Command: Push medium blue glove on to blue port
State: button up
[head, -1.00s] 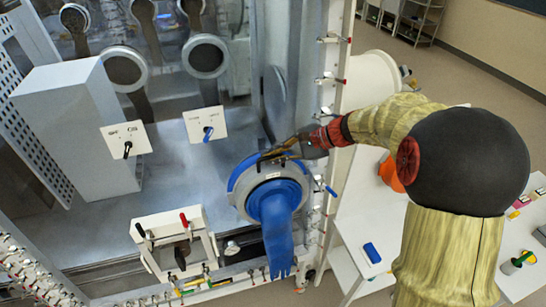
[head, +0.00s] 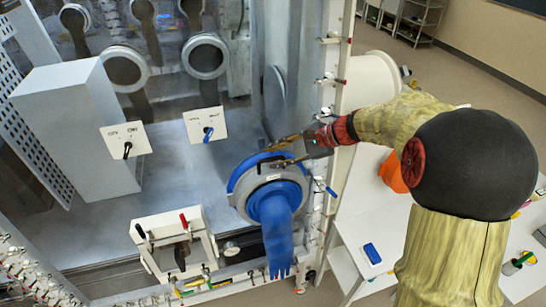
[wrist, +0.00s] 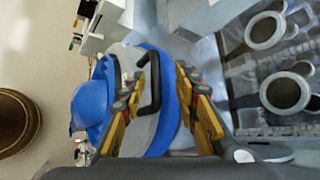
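The blue glove (head: 278,232) hangs down from a grey ring (head: 247,203) at the window's front right. The ring sits against the blue port (head: 238,174), whose blue rim shows along its upper left. I cannot tell how far the ring is seated. My gripper (head: 273,155) is at the top of the ring with its fingers spread. In the wrist view the glove (wrist: 88,108) bulges left, and the blue rim (wrist: 167,125) is to the right. A black handle (wrist: 153,88) on the ring shows between my open fingers (wrist: 162,65); contact is unclear.
A white post with knobs (head: 322,170) rises right of the port, close to my gripper. A white table (head: 345,235) with a blue block (head: 372,253) is at the right.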

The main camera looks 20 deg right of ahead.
jog(key=v, duration=1.1)
jog(key=s+d+f+n+g+h+b, duration=0.1)
jog(key=s+f+n+g+h+b, duration=0.2)
jog(key=s+f, duration=0.65)
jog(key=s+a+f+n+t+h+b, duration=0.1)
jog(key=s+a+f+n+h+b, duration=0.2)
jog(key=b, duration=0.7)
jog(key=s+a+f+n+t+h+b, duration=0.1)
jog(key=s+a+f+n+h+b, duration=0.2)
jog(key=s+a+f+n+b, duration=0.4)
jog(key=s+f+n+b, duration=0.2)
jog(key=s+f+b, duration=0.1)
jog(key=s+f, duration=0.1)
jog(key=shift+s+f+t, duration=0.4)
jog(key=shift+f, duration=0.05)
